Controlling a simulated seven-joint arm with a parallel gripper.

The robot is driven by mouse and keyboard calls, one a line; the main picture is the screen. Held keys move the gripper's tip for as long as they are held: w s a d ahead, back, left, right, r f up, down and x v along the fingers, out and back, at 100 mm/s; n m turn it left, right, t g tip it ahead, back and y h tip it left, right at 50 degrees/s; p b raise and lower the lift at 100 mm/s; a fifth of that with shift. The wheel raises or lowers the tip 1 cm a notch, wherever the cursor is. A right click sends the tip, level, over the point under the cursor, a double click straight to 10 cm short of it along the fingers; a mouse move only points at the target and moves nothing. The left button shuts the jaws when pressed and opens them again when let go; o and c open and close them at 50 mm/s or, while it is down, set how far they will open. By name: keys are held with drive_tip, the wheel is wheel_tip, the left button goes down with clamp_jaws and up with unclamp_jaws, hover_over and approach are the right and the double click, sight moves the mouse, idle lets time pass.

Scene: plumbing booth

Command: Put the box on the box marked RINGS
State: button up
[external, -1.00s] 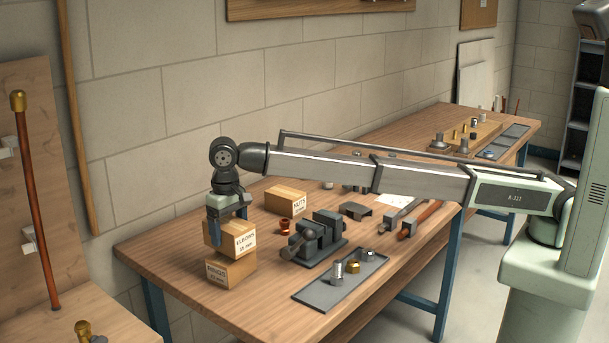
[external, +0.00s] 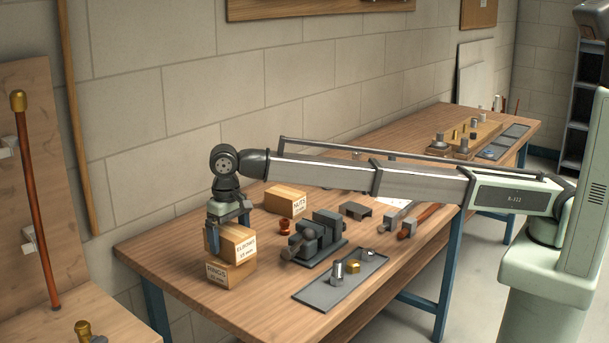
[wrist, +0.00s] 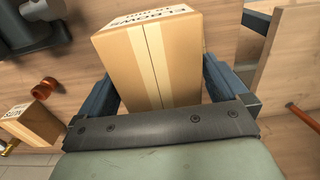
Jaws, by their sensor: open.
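The cardboard box marked ELBOWS (external: 237,246) sits on top of the box marked RINGS (external: 230,275) near the left end of the bench, a little offset from it. Both are upright. My gripper (external: 228,222) points down over the ELBOWS box, its fingers on either side of it. In the wrist view the ELBOWS box (wrist: 155,60) stands between the open fingers of my gripper (wrist: 163,85), with small gaps beside it. The RINGS box is hidden under it there.
A box marked NUTS (external: 286,200), a copper fitting (external: 285,226) and a vise (external: 318,240) stand to the right on the bench (external: 180,255). A grey tray (external: 318,293) with fittings lies in front. A copper pipe (external: 37,210) stands upright at the left.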

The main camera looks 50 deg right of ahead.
sight(229, 229)
wheel_tip(229, 229, up, 12)
idle(0.6)
drive_tip(key=shift+r, duration=0.1)
